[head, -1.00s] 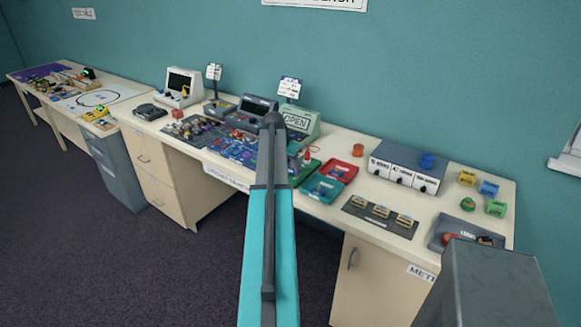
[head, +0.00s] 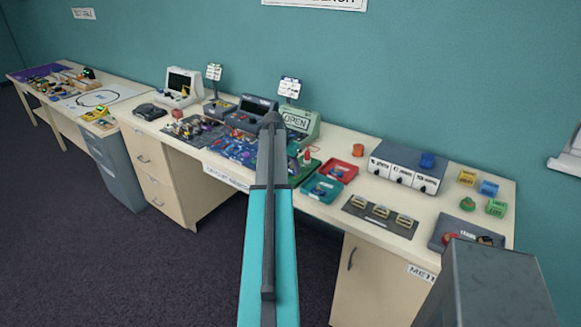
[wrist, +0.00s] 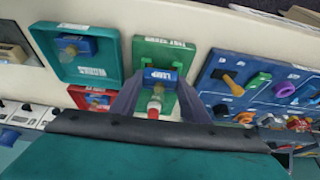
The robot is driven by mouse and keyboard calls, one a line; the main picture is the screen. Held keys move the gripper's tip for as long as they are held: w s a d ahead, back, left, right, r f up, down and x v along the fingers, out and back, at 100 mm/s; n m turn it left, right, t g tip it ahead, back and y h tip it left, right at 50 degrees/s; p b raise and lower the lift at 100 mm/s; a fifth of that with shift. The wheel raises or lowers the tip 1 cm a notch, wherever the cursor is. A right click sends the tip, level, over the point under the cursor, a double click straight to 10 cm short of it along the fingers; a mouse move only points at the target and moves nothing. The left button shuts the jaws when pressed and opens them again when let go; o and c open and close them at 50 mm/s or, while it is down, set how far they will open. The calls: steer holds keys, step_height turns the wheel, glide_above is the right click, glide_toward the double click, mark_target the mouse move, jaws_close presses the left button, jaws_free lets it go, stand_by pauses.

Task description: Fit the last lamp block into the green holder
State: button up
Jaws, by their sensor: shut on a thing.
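My gripper (wrist: 158,84) is shut on the block, one grey finger at each side. The block is over the green holder (wrist: 147,52), a tray with a white label on its rim. I cannot tell whether the block is seated or still above the floor of the tray. In the head view the green holder (head: 312,164) is partly hidden behind my arm, and my gripper is not clearly visible there.
A teal tray (wrist: 112,73) with a blue block lies left of the holder in the wrist view. A red tray (wrist: 77,92) lies below it. A dark blue board (wrist: 232,62) with several coloured parts is close on the right. Bare table shows between them.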

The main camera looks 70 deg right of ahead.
steer(key=shift+f, duration=0.3)
stand_by(0.5)
steer(key=o, duration=1.6)
steer(key=shift+r, duration=0.15)
steer(key=shift+r+p, duration=1.7)
steer(key=shift+r, duration=2.15)
